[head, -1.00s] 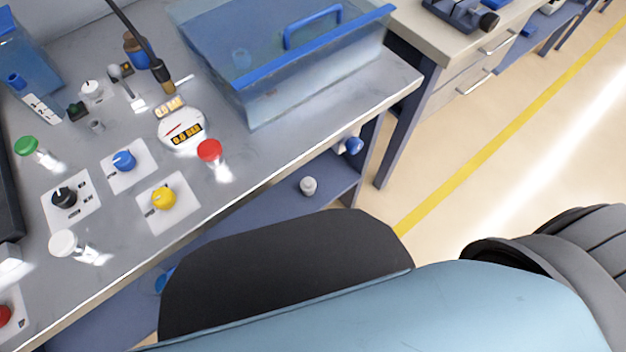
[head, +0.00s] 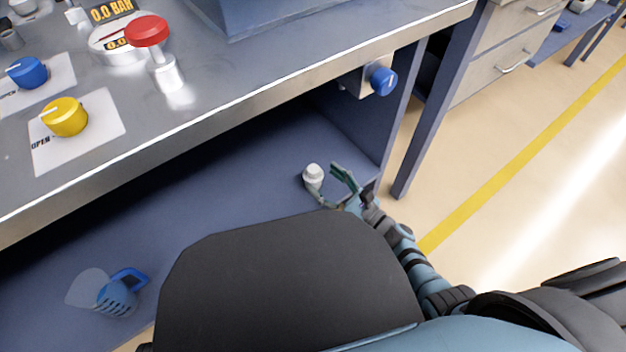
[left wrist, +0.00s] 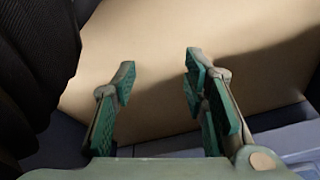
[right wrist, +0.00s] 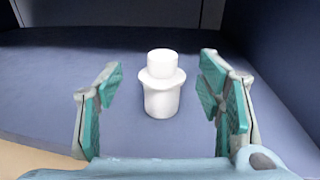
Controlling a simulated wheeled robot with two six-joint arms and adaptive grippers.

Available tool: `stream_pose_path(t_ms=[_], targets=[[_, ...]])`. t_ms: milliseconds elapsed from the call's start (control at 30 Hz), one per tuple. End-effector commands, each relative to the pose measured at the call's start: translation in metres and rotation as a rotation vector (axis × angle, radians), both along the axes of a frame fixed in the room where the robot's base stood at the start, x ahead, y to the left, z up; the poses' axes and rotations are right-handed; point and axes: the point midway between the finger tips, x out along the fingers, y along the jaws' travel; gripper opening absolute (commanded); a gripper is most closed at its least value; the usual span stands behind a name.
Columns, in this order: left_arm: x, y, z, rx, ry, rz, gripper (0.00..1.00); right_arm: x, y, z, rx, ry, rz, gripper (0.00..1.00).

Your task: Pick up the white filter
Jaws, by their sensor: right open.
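The white filter (head: 313,175) stands upright on the lower shelf under the bench, near the shelf's right end. In the right wrist view the white filter (right wrist: 161,84) shows a narrow cap, a wider collar and a round body. My right gripper (head: 338,188) is open at the filter. In the right wrist view its fingers (right wrist: 160,80) are spread on either side of the filter, with a gap on both sides. My left gripper (left wrist: 158,75) is open and empty, with plain floor beyond it; it is out of the head view.
The blue shelf (head: 225,190) is bare around the filter. A blue-handled jug (head: 116,294) stands at its left. The bench top's front edge (head: 260,103) overhangs the shelf. A blue knob (head: 382,80) sits under the edge, and a bench leg (head: 425,120) stands to the right.

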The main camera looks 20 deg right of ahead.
Motion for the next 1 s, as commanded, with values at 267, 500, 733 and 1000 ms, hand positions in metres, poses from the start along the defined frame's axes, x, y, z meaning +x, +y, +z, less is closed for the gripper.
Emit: stream_pose_path(t_ms=[267, 500, 733, 1000], targets=[[-0.005, -0.004, 0.038, 0.009, 0.018, -0.027, 0.4, 0.042, 0.022, -0.005, 0.003, -0.001, 0.0, 0.61], [-0.007, -0.005, 0.043, 0.01, 0.023, -0.03, 0.4, 0.045, 0.024, -0.003, 0.002, 0.001, -0.001, 0.61], [-0.006, -0.004, 0.043, 0.01, 0.023, -0.03, 0.4, 0.045, 0.023, -0.003, 0.003, 0.002, -0.001, 0.24], [-0.007, -0.004, 0.042, 0.01, 0.023, -0.03, 0.4, 0.044, 0.023, -0.003, 0.002, 0.002, -0.001, 0.06]])
